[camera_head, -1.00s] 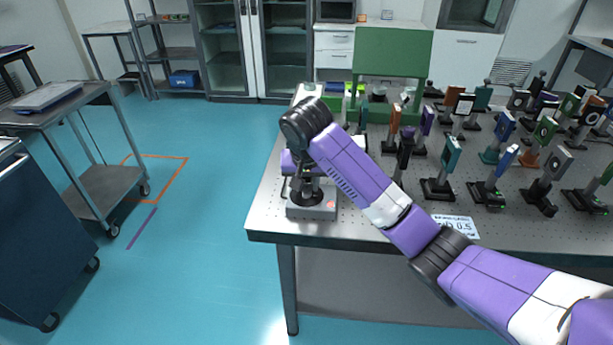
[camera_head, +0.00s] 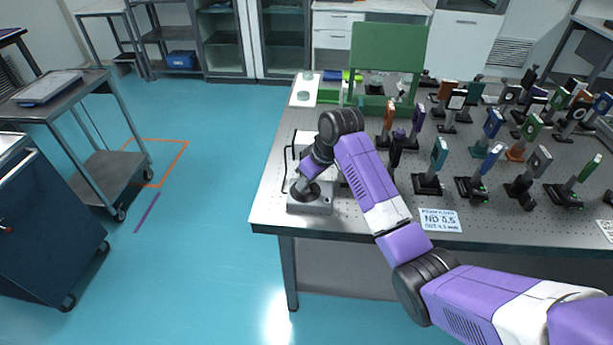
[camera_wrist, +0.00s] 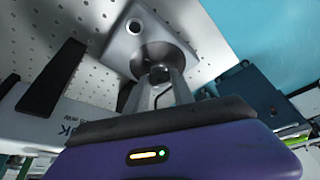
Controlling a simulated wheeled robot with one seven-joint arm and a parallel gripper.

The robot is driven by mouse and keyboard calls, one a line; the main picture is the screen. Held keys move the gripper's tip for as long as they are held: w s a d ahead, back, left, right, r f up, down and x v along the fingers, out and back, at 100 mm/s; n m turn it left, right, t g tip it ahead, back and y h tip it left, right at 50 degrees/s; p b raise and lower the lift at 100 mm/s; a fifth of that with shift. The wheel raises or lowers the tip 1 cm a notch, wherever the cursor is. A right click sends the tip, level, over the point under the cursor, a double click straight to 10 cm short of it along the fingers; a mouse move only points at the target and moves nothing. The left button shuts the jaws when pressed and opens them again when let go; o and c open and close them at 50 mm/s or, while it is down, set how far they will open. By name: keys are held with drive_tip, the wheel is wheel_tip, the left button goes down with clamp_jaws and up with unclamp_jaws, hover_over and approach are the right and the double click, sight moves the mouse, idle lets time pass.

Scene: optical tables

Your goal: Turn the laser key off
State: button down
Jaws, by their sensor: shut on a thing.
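The laser key's grey box (camera_head: 323,205) sits at the front left corner of the optical table. It also shows in the wrist view (camera_wrist: 117,48), with a round dark-centred fitting (camera_wrist: 134,27) on its face. My gripper (camera_head: 303,189) reaches down onto the box with the wrist leaning to the right. In the wrist view my gripper (camera_wrist: 161,78) is shut on the small dark key (camera_wrist: 160,72) at the box. The fingers and the dark round base around them hide most of the key, so I cannot tell its angle.
A pale instrument case (camera_wrist: 45,125) with dark lettering stands close beside the box. A green panel (camera_head: 388,48) rises behind.

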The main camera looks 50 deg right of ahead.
drive_tip(key=n, duration=0.1)
drive_tip(key=n+y, duration=0.1)
drive_tip(key=n, duration=0.1)
drive_tip(key=shift+d+r+n, duration=0.1)
drive_tip(key=shift+d+n, duration=0.05)
drive_tip(key=shift+n, duration=0.15)
drive_tip(key=shift+w+n+g+y, duration=0.1)
drive_tip(key=shift+n+g+y, duration=0.55)
drive_tip(key=shift+n, duration=1.05)
drive_tip(key=c, duration=1.1)
unclamp_jaws()
drive_tip(key=shift+d, duration=0.1)
drive_tip(key=b+v, duration=0.1)
drive_tip(key=v, duration=0.6)
drive_tip(key=shift+s+d+r, duration=0.15)
drive_tip(key=shift+s+r, duration=0.05)
drive_tip(key=shift+r, duration=0.1)
